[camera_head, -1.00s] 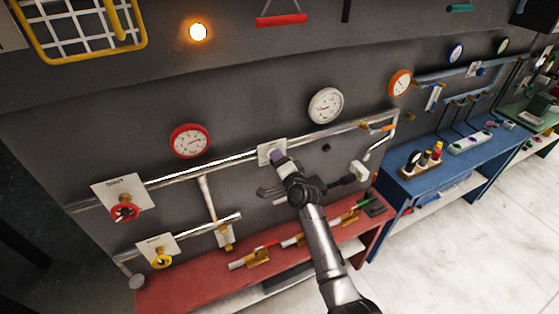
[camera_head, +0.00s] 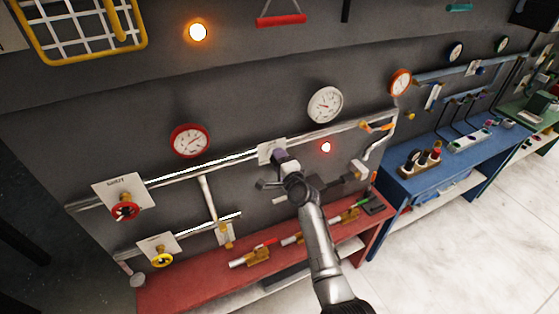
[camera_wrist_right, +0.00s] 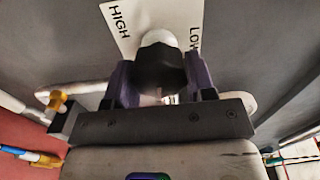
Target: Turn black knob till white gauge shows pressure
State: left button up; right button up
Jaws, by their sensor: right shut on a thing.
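The black knob (camera_wrist_right: 160,68) shows in the right wrist view, in front of a white plate (camera_wrist_right: 118,28) marked HIGH and LOW. My right gripper (camera_wrist_right: 160,80) is shut on the knob, with one purple finger on each side. In the head view my right gripper (camera_head: 279,157) is at the white plate (camera_head: 268,150) on the upper pipe and hides the knob. The white gauge (camera_head: 325,104) hangs on the wall above and right of it. Its needle points toward the upper left; the scale is too small to read. My left gripper is not in view.
A small red light (camera_head: 326,147) glows below the white gauge. A red-rimmed gauge (camera_head: 190,141) and a red valve wheel (camera_head: 124,211) are to the left. A red bench (camera_head: 190,286) with several tools runs below, and a blue bench (camera_head: 400,183) stands to the right.

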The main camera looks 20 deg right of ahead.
jog(key=o, duration=0.9)
jog(key=shift+c, duration=0.2)
jog(key=shift+o, duration=0.4)
jog(key=shift+s+r+p, duration=0.1)
jog(key=shift+s+p, duration=0.25)
jog(key=shift+p, duration=0.05)
jog(key=s+d+p, duration=0.1)
jog(key=s+p, duration=0.6)
jog(key=s, duration=0.6)
